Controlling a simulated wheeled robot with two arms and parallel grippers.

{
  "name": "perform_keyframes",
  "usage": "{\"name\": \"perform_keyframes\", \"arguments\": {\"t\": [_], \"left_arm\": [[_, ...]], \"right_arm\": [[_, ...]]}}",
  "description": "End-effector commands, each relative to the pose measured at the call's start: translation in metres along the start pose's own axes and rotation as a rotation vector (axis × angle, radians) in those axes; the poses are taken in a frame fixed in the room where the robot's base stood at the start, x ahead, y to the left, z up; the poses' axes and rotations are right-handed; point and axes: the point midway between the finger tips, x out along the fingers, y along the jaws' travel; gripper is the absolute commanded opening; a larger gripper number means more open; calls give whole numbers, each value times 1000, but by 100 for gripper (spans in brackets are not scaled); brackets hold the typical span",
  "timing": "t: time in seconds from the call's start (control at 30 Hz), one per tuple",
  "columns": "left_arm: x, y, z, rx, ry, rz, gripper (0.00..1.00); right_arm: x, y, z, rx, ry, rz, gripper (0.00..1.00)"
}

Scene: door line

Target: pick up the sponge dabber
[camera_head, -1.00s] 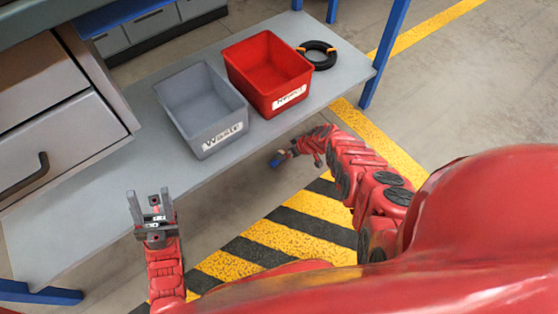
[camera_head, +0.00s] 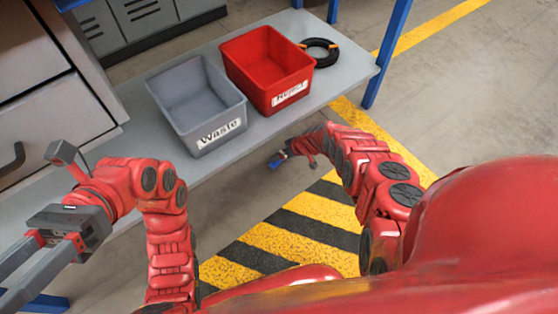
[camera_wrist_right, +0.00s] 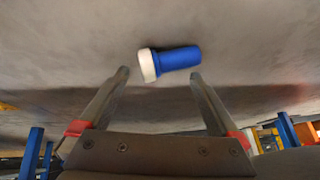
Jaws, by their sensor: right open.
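The sponge dabber (camera_wrist_right: 172,62) has a blue handle and a white round tip in the right wrist view. It lies crosswise just past the fingertips of my right gripper (camera_wrist_right: 160,76), which is open and empty. The dabber spans most of the gap, with its white tip to the left. I cannot tell how far it is from the fingers. In the head view a small blue thing (camera_head: 277,160) shows at the end of my right arm, too small to identify surely. My left gripper (camera_head: 8,284) is open and empty at the lower left.
A grey bench (camera_head: 345,80) holds a grey bin labelled Waste (camera_head: 205,88), a red bin labelled Reject (camera_head: 265,60) and a black ring (camera_head: 320,50) with orange marks. A drawer cabinet (camera_head: 45,120) stands left. Striped yellow-black floor marking (camera_head: 300,235) lies below.

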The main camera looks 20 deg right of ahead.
Motion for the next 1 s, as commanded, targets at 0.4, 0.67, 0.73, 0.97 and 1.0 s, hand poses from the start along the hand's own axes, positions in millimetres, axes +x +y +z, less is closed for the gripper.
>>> {"name": "perform_keyframes", "arguments": {"t": [0.4, 0.67, 0.73, 0.97, 1.0], "left_arm": [[17, -11, -18, -30, 138, -84, 50], [17, -10, -18, -30, 137, -82, 50], [17, -10, -17, -29, 137, -82, 50], [17, -10, -17, -29, 136, -82, 50], [17, -10, -18, -29, 136, -82, 50]], "right_arm": [[3, 0, 2, 1, -3, 1, 98], [3, 0, 2, 1, -3, 2, 60], [3, 0, 2, 1, -3, 2, 48], [4, -1, 3, 1, -5, 0, 6], [4, -1, 4, 1, -6, 0, 0]]}}
